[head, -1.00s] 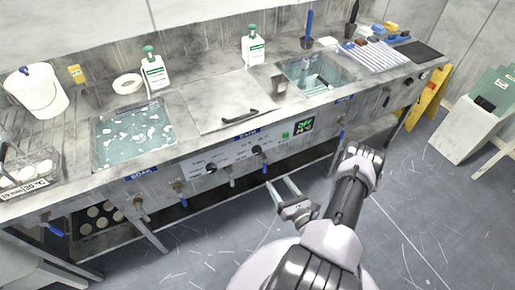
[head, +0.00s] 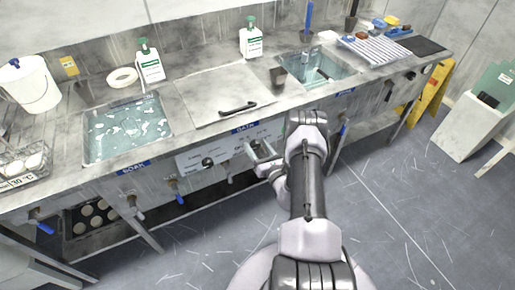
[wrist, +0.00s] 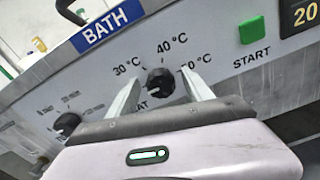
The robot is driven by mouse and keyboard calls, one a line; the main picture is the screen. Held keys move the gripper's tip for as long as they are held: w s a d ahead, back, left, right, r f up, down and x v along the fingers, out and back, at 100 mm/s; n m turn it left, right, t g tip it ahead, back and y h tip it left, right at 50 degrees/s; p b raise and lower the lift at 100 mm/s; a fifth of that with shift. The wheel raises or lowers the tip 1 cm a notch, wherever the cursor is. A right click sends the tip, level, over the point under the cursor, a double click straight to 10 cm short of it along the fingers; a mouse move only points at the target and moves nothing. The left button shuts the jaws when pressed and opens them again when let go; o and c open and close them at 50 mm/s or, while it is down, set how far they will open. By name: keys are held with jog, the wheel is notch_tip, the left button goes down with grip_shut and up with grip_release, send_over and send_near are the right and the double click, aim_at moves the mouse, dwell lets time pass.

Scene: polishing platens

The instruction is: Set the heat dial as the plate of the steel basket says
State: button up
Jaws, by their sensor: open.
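The heat dial (wrist: 160,82) is a round black knob under the marks 30 °C, 40 °C and a third mark whose first digit is partly hidden by a finger. Its pointer is hard to make out. My gripper (wrist: 164,88) is open, with one finger on each side of the dial; I cannot tell whether they touch it. In the head view my gripper (head: 262,149) is at the panel under the bath and hides the dial. The steel basket (head: 40,160) stands at the far left with white discs inside. Its plate (head: 17,182) seems to read 30 °C, but the first digit is small and unclear.
Another black dial (wrist: 66,123) is left of the heat dial, below the blue BATH label (wrist: 107,27). A green START button (wrist: 252,30) and a display reading 20 (wrist: 303,14) are to the right. The bath's closed lid (head: 222,92) is above. Blue-handled taps hang below the counter.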

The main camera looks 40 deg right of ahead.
grip_shut()
jog(key=shift+m, duration=0.4)
jog(key=m+b, duration=0.1)
jog(key=m, duration=0.4)
jog(key=shift+d+f+m, duration=0.1)
jog(key=shift+f+m, duration=0.05)
jog(key=shift+m, duration=0.15)
jog(key=m, duration=0.5)
jog(key=shift+b, duration=0.4)
jog(key=shift+m, duration=0.4)
grip_release()
